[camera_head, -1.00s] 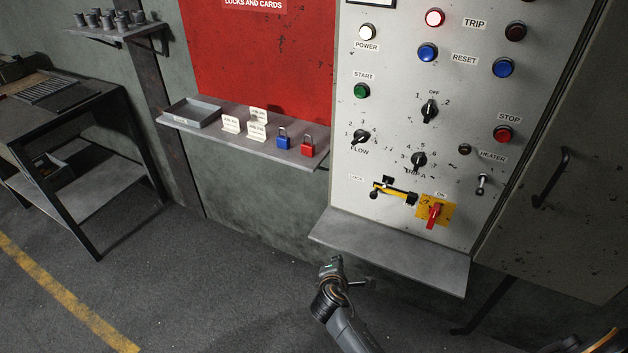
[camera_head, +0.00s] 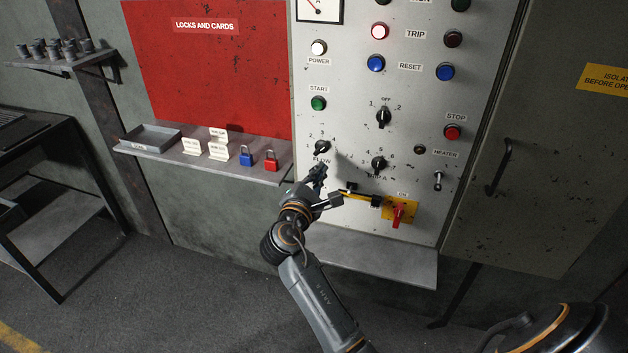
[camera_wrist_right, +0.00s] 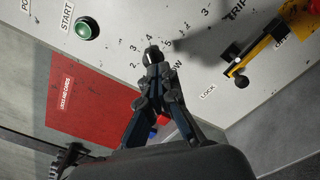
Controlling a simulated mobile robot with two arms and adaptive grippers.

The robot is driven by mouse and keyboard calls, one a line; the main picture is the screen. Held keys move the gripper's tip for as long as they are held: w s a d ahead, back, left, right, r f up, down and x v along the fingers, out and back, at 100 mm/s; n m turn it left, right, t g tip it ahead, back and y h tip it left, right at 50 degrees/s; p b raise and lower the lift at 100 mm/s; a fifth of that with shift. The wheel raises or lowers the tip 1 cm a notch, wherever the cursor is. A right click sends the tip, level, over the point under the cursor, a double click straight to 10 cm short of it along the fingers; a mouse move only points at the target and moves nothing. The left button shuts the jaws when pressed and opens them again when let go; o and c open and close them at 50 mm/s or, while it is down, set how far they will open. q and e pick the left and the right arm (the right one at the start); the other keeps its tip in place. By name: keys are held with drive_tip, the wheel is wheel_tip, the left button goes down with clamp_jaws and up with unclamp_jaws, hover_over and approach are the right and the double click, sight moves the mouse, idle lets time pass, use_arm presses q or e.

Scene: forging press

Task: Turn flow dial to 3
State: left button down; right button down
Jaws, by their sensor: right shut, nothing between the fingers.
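The flow dial (camera_head: 321,147) is a small black knob low on the left of the grey panel, with numbers around it and the FLOW label below. My right gripper (camera_head: 319,171) is just below the dial in the head view, pointing up at the panel. In the right wrist view the fingertips (camera_wrist_right: 154,72) are shut and empty, close in front of the dial (camera_wrist_right: 153,53) and overlapping its lower part. I cannot tell if they touch it. The number the dial points to is too small to read surely. My left gripper is not in view.
Right of my gripper are a yellow-handled lever (camera_head: 358,196) and a red switch on a yellow plate (camera_head: 398,213). Another black knob (camera_head: 378,164) sits right of the flow dial. A shelf (camera_head: 262,174) with padlocks and cards is at left. A ledge (camera_head: 400,266) juts out below the panel.

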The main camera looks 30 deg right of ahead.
drive_tip(key=shift+x, duration=3.25)
drive_tip(key=shift+w+a+r, duration=0.25)
drive_tip(key=shift+a+r, duration=0.05)
drive_tip(key=shift+r, duration=0.25)
drive_tip(key=shift+a+r+p, duration=0.25)
drive_tip(key=shift+r+p, duration=0.1)
drive_tip(key=shift+p, duration=0.3)
drive_tip(key=shift+p+v, duration=0.4)
drive_tip(key=shift+v, duration=0.65)
drive_tip(key=p, duration=0.1)
approach(324, 147)
drive_tip(key=shift+s, duration=0.3)
